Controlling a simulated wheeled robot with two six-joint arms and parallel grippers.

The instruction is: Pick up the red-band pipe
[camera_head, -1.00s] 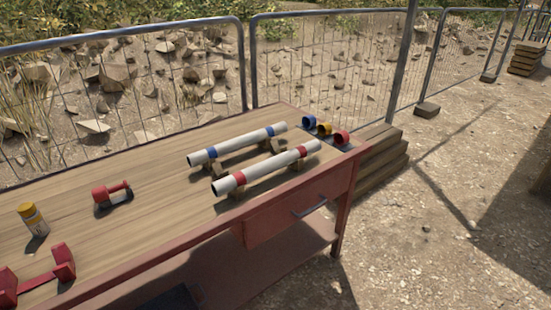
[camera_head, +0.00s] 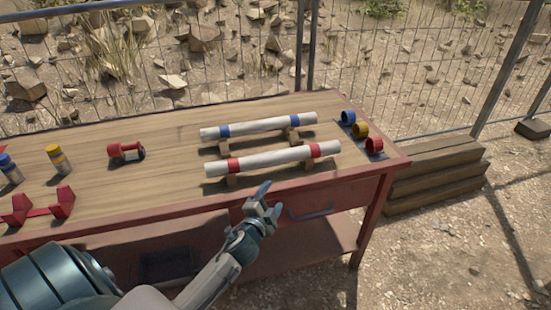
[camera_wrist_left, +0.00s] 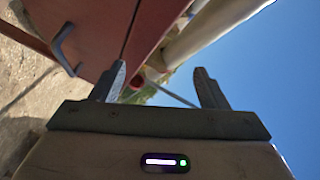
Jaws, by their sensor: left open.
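The red-band pipe (camera_head: 278,159) is white with a red band near each end. It lies level on two small wooden supports near the front edge of the workbench (camera_head: 150,190). My left gripper (camera_head: 264,207) is open and empty, in front of the bench edge and apart from the pipe, on the near side. In the left wrist view my gripper (camera_wrist_left: 160,76) has its fingers spread with nothing between them. A pale pipe (camera_wrist_left: 210,28) crosses the top there; its bands are not visible. My right gripper is not in view.
The blue-band pipe (camera_head: 262,126) lies parallel just behind. Blue, yellow and red rings (camera_head: 361,130) stand at the bench's right end. A red tool (camera_head: 125,151) and bottles (camera_head: 58,160) are at the left. Wooden steps (camera_head: 435,175) stand to the right. A drawer handle (camera_wrist_left: 62,45) sticks out below.

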